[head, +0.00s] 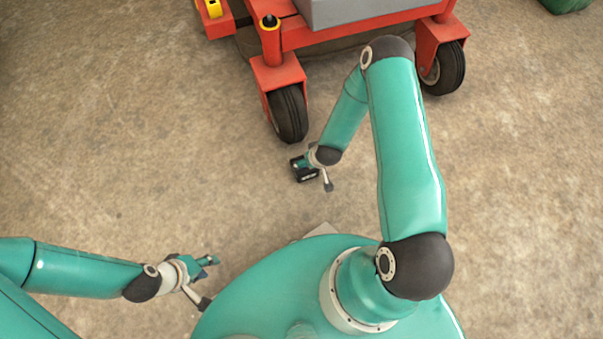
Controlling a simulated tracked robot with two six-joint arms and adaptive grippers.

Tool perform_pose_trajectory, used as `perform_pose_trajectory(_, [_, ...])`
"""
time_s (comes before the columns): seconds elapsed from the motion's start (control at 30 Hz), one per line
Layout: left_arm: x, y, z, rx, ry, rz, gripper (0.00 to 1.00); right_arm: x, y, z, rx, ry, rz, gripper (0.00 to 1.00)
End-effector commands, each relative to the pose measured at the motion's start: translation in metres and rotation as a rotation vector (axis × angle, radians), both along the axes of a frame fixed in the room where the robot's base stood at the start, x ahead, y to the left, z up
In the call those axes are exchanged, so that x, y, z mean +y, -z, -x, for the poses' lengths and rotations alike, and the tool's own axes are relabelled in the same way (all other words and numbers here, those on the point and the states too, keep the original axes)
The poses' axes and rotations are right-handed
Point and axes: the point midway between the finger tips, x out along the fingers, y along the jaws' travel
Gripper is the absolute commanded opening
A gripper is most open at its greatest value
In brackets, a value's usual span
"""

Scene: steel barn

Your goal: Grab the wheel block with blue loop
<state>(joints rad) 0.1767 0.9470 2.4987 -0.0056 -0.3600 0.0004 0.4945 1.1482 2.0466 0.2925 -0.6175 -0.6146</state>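I cannot make out a wheel block with a blue loop for certain. My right gripper (314,175) is low over the floor, just in front of the left caster wheel (289,113) of a red machine. A small dark, boxy shape with a bit of teal shows at its left side; I cannot tell whether it is a finger or a held thing. My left gripper (207,281) is at the lower left, its fingers spread apart with nothing seen between them. It is well away from the wheels.
The red machine (345,34) with a grey top stands at the back, with another caster wheel (445,69) at right. A yellow part (214,8) shows at its left. A green object (565,5) is at the top right corner. The concrete floor is clear at left and right.

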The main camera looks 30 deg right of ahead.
Motion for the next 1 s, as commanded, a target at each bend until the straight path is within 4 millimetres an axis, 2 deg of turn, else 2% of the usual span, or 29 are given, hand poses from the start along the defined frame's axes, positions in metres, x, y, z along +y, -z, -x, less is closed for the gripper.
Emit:
perform_pose_trajectory(0.03, [0.0,0.008,0.0,0.0,0.0,0.0,0.4,-0.003,0.01,-0.001,-0.001,0.004,0.008,1.0])
perform_pose_trajectory(0.27, [0.0,0.019,0.0,-0.001,0.0,0.0,0.4,-0.008,0.038,-0.011,-0.002,0.005,0.015,1.0])
perform_pose_trajectory(0.6, [0.0,0.047,0.0,0.0,0.0,0.0,0.4,-0.014,0.102,-0.038,-0.003,0.004,0.013,1.0])
perform_pose_trajectory(0.87, [0.0,0.054,0.0,0.0,0.0,0.0,0.4,-0.016,0.118,-0.046,-0.003,0.005,0.013,1.0])
perform_pose_trajectory(1.0, [0.0,0.065,0.0,0.0,0.0,0.0,0.4,-0.017,0.132,-0.053,-0.004,0.003,0.014,1.0])
